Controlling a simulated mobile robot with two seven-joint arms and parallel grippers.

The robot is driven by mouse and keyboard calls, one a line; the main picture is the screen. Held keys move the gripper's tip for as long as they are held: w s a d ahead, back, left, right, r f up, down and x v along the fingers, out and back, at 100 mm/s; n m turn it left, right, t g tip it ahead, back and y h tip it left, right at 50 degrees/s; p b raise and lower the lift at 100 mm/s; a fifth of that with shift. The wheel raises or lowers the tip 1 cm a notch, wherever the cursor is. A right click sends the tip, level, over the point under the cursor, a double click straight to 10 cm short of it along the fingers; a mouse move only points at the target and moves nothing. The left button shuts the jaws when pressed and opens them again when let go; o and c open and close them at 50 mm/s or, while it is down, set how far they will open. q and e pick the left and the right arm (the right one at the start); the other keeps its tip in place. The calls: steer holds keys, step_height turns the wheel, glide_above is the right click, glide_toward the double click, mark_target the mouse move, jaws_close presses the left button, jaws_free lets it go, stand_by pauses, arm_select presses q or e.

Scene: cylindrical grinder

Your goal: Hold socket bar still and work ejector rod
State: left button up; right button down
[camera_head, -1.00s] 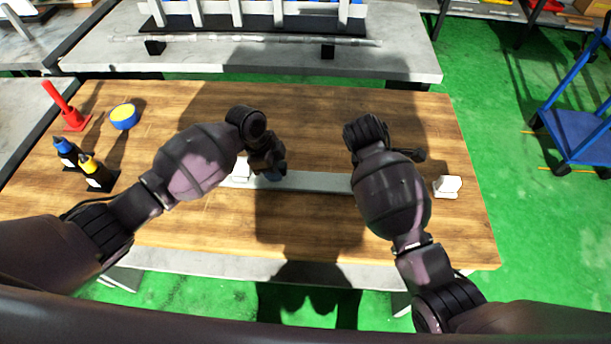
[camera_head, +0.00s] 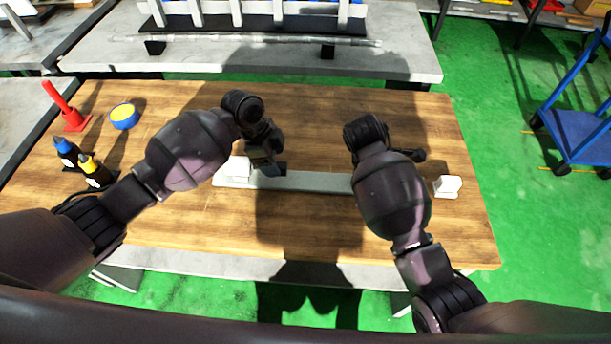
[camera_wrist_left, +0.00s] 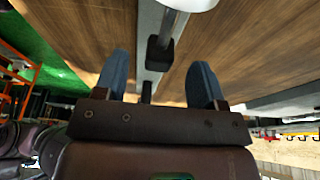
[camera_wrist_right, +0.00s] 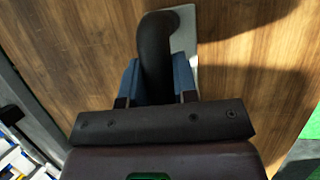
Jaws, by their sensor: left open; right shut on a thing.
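A long flat grey bar, seemingly the socket bar (camera_head: 310,181), lies across the wooden table, with a white block (camera_head: 238,168) at its left end. In the left wrist view, a metal rod, probably the ejector rod (camera_wrist_left: 172,27), ends in a black knob (camera_wrist_left: 160,54) above the bar. My left gripper (camera_wrist_left: 160,64) is open, its blue fingers apart on either side of the knob; in the head view it hangs over the bar's left part (camera_head: 271,165). My right gripper (camera_wrist_right: 157,62) is shut on a black upright handle (camera_wrist_right: 154,35) by the bar's right end, which my arm hides in the head view.
A separate white block (camera_head: 447,187) stands at the table's right. At the left are a red stand (camera_head: 73,119), a blue-and-yellow round tin (camera_head: 124,116) and two dark bottles (camera_head: 95,172). The table's front is clear. A grey bench (camera_head: 400,62) stands behind.

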arm_select(q)
steer(key=shift+r, duration=2)
arm_select(e)
steer(key=c, duration=0.8)
jaws_free()
steer(key=v, duration=0.7)
steer(key=shift+r, duration=0.25)
steer(key=shift+a, duration=0.1)
